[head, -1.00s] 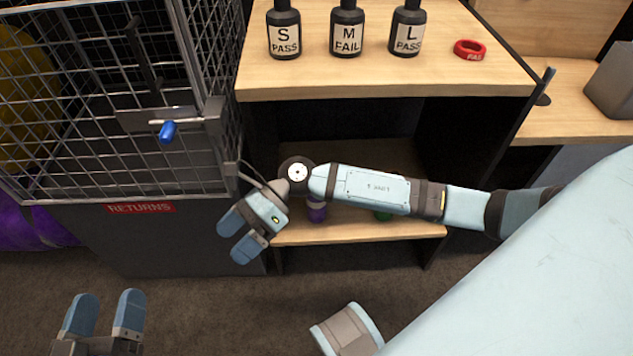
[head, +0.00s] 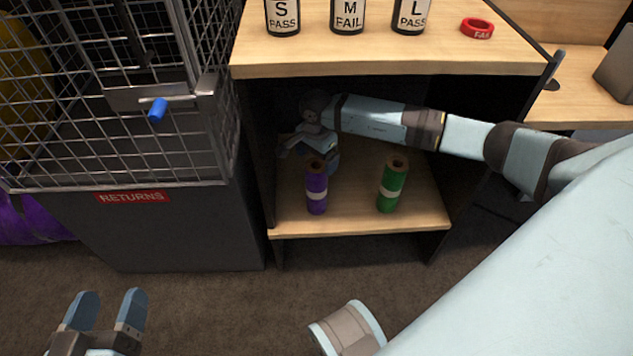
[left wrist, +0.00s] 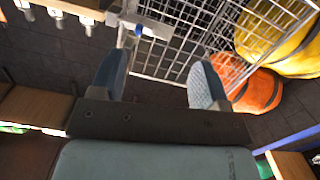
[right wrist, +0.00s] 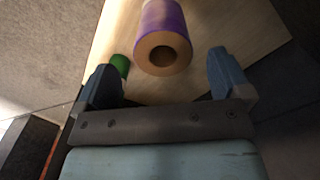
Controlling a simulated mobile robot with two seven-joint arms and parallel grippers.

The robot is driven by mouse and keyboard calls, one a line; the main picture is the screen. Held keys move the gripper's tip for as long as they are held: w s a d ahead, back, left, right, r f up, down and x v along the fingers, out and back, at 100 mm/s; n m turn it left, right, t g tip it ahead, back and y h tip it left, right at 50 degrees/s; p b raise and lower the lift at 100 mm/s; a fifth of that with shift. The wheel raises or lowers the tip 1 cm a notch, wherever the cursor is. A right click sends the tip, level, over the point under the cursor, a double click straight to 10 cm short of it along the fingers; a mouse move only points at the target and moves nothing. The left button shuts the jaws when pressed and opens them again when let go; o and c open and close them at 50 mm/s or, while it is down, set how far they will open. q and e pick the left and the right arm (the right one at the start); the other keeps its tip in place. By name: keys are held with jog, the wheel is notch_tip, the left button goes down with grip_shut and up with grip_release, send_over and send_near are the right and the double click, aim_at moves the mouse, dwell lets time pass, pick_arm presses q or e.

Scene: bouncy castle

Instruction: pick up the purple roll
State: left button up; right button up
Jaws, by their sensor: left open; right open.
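The purple roll (head: 316,188), with a pale band, stands upright on the lower shelf (head: 350,228) of the wooden-topped unit. My right gripper (head: 322,158) is inside the shelf space, just behind and above the roll, open and empty. In the right wrist view the purple roll (right wrist: 164,38) shows its hollow end, lying ahead of and between the open fingers (right wrist: 165,80). I cannot tell whether a finger touches it. My left gripper (head: 105,310) is open and empty at the lower left, away from the shelf.
A green roll (head: 392,186) stands to the right of the purple one. Black bottles (head: 347,14) and a red ring (head: 477,28) are on the top (head: 390,50). A wire cage (head: 60,150) with a blue-handled latch (head: 157,108) stands left. The shelf's top board limits height.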

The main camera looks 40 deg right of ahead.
aim_at(316, 172)
jog(key=shift+f, duration=0.85)
notch_tip(316, 172, down, 5)
jog(key=b, duration=0.3)
jog(key=shift+w+d+r, duration=0.15)
jog(key=shift+r, duration=0.05)
jog(key=shift+f, duration=0.15)
jog(key=c, duration=1.6)
pick_arm(q)
jog(key=shift+w+a+r+m+t, duration=0.15)
jog(key=shift+w+a+m+t, duration=0.4)
jog(key=shift+w+m+t, duration=0.4)
pick_arm(e)
jog(key=shift+c, duration=0.6)
pick_arm(q)
jog(key=shift+s+g, duration=0.1)
jog(key=shift+g, duration=0.15)
pick_arm(e)
jog(key=shift+r, duration=0.2)
